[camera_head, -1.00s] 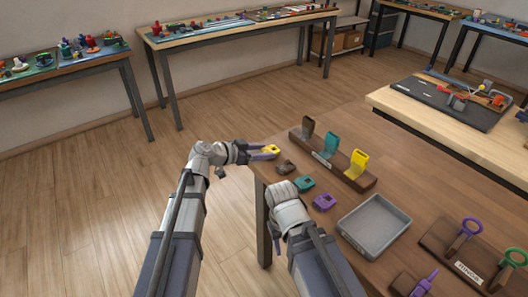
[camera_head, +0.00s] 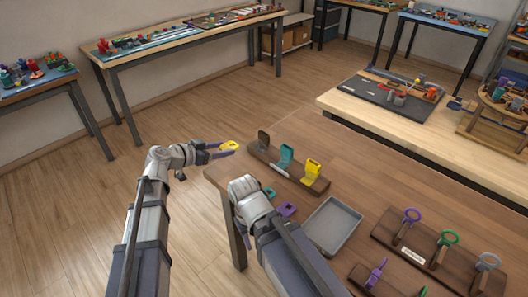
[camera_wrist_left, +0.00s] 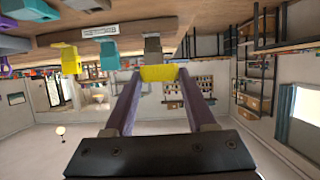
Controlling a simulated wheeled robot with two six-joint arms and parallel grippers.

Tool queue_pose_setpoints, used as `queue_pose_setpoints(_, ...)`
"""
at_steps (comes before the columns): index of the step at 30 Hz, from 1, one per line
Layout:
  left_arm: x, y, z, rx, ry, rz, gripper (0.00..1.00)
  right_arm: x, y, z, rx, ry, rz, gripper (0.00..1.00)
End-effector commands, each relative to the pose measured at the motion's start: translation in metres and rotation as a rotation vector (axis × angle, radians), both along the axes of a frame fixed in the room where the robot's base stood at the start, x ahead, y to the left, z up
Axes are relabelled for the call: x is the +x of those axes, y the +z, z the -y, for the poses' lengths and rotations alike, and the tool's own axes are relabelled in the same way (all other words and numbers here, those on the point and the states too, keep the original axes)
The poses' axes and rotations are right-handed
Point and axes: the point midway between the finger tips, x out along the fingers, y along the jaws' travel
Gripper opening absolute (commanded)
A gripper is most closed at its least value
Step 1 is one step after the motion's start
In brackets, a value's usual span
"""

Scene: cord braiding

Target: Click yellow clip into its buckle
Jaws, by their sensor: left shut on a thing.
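My left gripper (camera_head: 222,150) is shut on the yellow clip (camera_head: 229,146) and holds it near the table's left corner, left of the buckle rack (camera_head: 290,175). In the left wrist view the yellow clip (camera_wrist_left: 158,73) sits between the two purple fingertips (camera_wrist_left: 158,80). The yellow buckle (camera_head: 312,171) stands upright at the rack's right end, apart from the held clip. It also shows in the left wrist view (camera_wrist_left: 70,60), which appears upside down. My right arm reaches over the table's near left edge; its gripper fingers are hidden.
A teal buckle (camera_head: 286,155) and a dark grey buckle (camera_head: 263,139) share the rack. A teal clip (camera_head: 269,193) and a purple clip (camera_head: 286,209) lie beside my right arm. A grey tray (camera_head: 331,227) and a rack of rings (camera_head: 425,246) stand to the right.

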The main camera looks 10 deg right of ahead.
Motion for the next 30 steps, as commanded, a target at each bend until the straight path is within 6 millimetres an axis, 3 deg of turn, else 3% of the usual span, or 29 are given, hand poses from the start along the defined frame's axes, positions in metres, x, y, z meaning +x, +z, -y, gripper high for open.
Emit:
queue_pose_setpoints(18,0.0,0.005,0.0,0.0,0.0,0.0,0.05,0.0,0.005,0.0,0.0,0.0,0.0,0.5)
queue_pose_setpoints(23,0.0,0.027,0.0,0.0,0.0,0.0,0.05,0.0,0.027,0.0,0.0,0.0,0.0,0.5)
queue_pose_setpoints(30,0.0,0.079,0.0,0.0,0.0,0.0,0.05,0.0,0.079,0.0,0.0,0.0,0.0,0.5)
